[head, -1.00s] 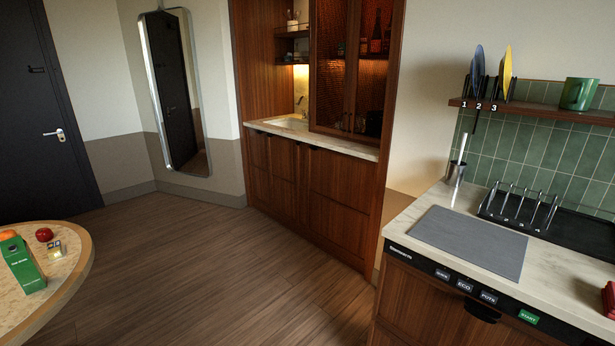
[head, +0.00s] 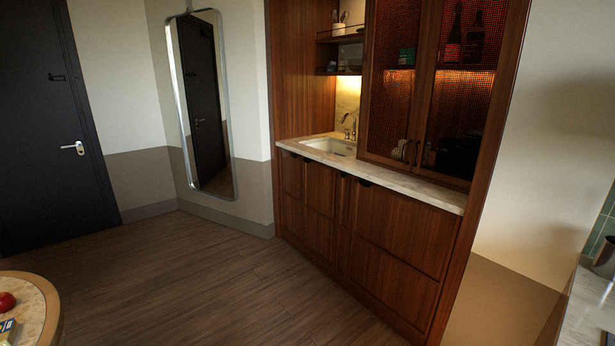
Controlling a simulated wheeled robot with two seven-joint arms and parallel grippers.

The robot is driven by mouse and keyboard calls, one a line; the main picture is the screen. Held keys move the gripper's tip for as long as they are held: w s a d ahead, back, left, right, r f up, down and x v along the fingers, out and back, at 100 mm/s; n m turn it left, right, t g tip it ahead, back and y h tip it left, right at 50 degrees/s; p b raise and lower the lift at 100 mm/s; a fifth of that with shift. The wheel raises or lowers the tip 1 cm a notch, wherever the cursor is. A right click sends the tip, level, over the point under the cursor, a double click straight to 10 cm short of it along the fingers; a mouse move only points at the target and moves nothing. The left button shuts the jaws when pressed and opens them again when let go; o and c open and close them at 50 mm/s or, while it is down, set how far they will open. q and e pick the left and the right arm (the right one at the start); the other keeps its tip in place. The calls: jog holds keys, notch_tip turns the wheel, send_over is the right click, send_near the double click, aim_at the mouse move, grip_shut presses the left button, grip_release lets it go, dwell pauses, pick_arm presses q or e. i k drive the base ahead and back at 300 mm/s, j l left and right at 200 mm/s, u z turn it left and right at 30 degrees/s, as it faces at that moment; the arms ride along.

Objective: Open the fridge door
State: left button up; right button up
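The wooden kitchenette unit (head: 390,245) stands ahead, right of centre, with its lower wood-panelled fronts closed. Dark recessed pulls sit along their top edge under the pale counter (head: 400,181). No front is plainly marked as a fridge, so I cannot tell which panel is the fridge door. The upper mesh-fronted cabinet doors (head: 430,90) are shut, with bottles dimly visible behind. Neither of my grippers is in view.
A sink (head: 330,146) with a tap is set in the counter. A round table (head: 40,300) with a red apple (head: 7,301) is at lower left. A second counter (head: 588,310) edges in at right. The wooden floor (head: 200,270) between is clear.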

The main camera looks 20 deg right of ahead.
aim_at(402, 245)
jog(key=i+z, duration=0.1)
jog(key=i, duration=0.3)
jog(key=i+j+z, duration=0.1)
jog(key=i, duration=0.3)
jog(key=i+j+z, duration=0.1)
jog(key=i, duration=0.3)
jog(key=i+l+z, duration=0.15)
jog(key=z, duration=0.3)
jog(key=i+z, duration=0.35)
jog(key=z, duration=0.15)
jog(key=i+j+z, duration=0.1)
jog(key=i+z, duration=0.2)
jog(key=z, duration=0.15)
